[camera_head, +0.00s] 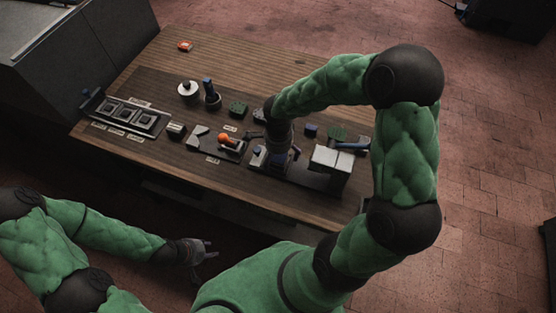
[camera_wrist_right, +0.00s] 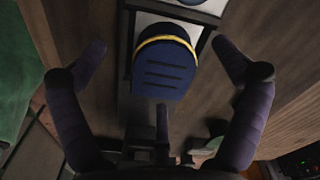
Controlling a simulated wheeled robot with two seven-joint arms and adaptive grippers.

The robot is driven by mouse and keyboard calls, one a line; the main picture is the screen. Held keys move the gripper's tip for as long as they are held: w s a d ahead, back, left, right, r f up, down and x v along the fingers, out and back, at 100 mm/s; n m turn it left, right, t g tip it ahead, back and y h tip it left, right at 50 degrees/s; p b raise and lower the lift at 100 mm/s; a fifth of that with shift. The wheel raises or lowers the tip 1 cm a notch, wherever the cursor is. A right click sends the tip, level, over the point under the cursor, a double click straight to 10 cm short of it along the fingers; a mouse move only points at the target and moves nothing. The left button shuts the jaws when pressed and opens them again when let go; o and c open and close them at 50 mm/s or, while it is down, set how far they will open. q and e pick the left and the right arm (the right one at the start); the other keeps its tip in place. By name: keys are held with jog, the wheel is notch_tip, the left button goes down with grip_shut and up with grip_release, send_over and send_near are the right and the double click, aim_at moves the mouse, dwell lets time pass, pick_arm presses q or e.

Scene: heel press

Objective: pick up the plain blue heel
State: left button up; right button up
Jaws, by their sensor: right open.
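My right gripper (camera_head: 273,145) is low over the middle of the workbench, its fingers spread. In the right wrist view its open fingers (camera_wrist_right: 168,66) stand on either side of a dark blue heel (camera_wrist_right: 165,68) with a yellow band and several grooves, apart from it. The heel lies on a white pad in a dark frame (camera_wrist_right: 203,42). Part of another blue piece (camera_wrist_right: 190,2) is cut off at the top edge. In the head view a small blue block (camera_head: 311,130) sits right of the gripper; its markings are too small to tell. My left gripper (camera_head: 208,247) is open and empty, off the bench front.
A grey-white press-like box (camera_head: 331,160) stands right of the gripper. An orange-knobbed device (camera_head: 226,139) is to its left. Two round holders (camera_head: 188,88) and a tray with square recesses (camera_head: 125,113) are further left. The back of the bench (camera_head: 230,62) is mostly clear.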

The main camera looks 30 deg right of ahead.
jog(key=shift+f, duration=0.35)
jog(key=c, duration=1.5)
jog(key=shift+r, duration=0.1)
